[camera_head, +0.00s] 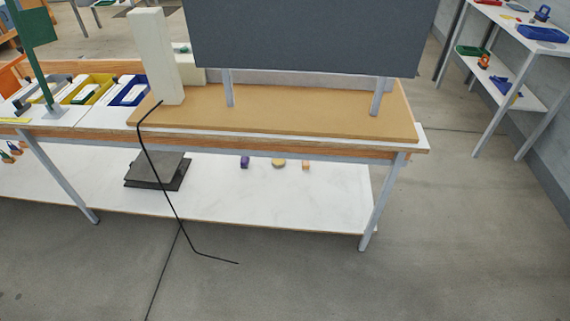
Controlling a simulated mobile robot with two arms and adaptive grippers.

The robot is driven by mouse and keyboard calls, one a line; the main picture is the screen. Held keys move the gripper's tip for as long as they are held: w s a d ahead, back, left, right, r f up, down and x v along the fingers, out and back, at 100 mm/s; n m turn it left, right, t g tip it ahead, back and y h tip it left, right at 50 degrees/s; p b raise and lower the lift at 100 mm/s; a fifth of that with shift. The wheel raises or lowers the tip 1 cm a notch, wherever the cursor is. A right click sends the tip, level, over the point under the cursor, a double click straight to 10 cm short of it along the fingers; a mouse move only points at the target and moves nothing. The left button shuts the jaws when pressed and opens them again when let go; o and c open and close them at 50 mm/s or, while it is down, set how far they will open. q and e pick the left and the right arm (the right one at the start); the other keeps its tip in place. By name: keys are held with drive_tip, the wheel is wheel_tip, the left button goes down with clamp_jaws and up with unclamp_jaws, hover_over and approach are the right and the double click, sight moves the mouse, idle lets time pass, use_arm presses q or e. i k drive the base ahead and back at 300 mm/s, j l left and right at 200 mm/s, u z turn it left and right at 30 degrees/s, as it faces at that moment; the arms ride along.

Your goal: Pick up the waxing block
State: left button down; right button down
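I cannot tell for sure which thing is the waxing block. On the lower shelf, small items lie towards the back: a purple one (245,162), a round yellowish one (278,163) and a small orange-tan one (305,164). They are too small to make out well. A tall cream block-shaped column (154,60) stands on the tan bench top at the left of a large dark panel. Neither of my grippers is in view.
The dark panel (310,35) stands on legs on the tan board (300,120). A dark flat slab (157,171) lies on the lower shelf (300,207). A thin black bent rod or cable hangs in front. Colored bins (92,88) sit left. Floor in front is clear.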

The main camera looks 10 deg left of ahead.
sight(305, 164)
drive_tip(key=i+l+z, duration=0.1)
drive_tip(key=z, duration=0.3)
drive_tip(key=i+l+z, duration=0.15)
drive_tip(key=z, duration=0.25)
drive_tip(key=i+l+z, duration=0.1)
drive_tip(key=z, duration=0.3)
drive_tip(key=i+z, duration=0.2)
drive_tip(key=z, duration=0.25)
drive_tip(key=i+z, duration=0.4)
drive_tip(key=i, duration=1.3)
drive_tip(key=i+j+u, duration=0.2)
drive_tip(key=i+u, duration=0.8)
drive_tip(key=i+l+u, duration=0.15)
drive_tip(key=i+u, duration=0.35)
drive_tip(key=i+j+u, duration=0.15)
drive_tip(key=i+u, duration=0.3)
drive_tip(key=i, duration=0.5)
drive_tip(key=i+l+u, duration=0.2)
drive_tip(key=i+u, duration=0.25)
drive_tip(key=i, duration=0.5)
drive_tip(key=i+u, duration=0.25)
drive_tip(key=i, duration=0.3)
drive_tip(key=i+l+u, duration=0.1)
drive_tip(key=i+u, duration=0.15)
drive_tip(key=i, duration=0.35)
drive_tip(key=i+l+u, duration=0.25)
drive_tip(key=i, duration=0.3)
drive_tip(key=u, duration=2.25)
